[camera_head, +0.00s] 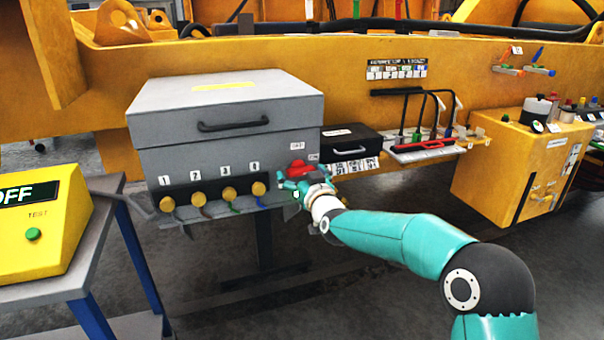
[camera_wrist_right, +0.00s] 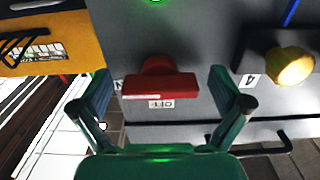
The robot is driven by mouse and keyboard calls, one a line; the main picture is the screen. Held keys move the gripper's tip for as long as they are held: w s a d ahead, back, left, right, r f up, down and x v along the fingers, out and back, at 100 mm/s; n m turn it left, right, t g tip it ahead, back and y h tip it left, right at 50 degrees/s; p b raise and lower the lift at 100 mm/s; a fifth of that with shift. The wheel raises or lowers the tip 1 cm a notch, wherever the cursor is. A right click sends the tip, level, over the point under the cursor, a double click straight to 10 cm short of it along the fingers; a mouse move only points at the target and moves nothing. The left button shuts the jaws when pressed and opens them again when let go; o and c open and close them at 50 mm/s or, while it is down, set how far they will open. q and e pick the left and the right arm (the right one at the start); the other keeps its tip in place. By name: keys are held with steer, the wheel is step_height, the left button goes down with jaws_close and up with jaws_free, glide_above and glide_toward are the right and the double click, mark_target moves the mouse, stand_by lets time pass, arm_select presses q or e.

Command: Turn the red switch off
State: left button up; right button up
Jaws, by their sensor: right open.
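The red switch (camera_head: 297,168) is a red handle on the front of a grey box (camera_head: 225,100), at its lower right. Small white labels sit beside it. In the right wrist view the red switch (camera_wrist_right: 160,82) lies between the two teal fingers, with a label just below its handle. My right gripper (camera_head: 302,188) is open at the switch, with its fingers on either side of the handle. I cannot tell whether the fingers touch it. My left gripper does not show.
Several yellow knobs (camera_head: 228,194) sit in a row left of the switch; one knob (camera_wrist_right: 289,66) is close to the right gripper. A black case (camera_head: 350,143) stands right of the box. A yellow unit (camera_head: 40,225) reading OFF stands on a table at left.

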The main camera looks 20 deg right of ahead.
steer(key=c, duration=1.2)
steer(key=shift+o, duration=0.2)
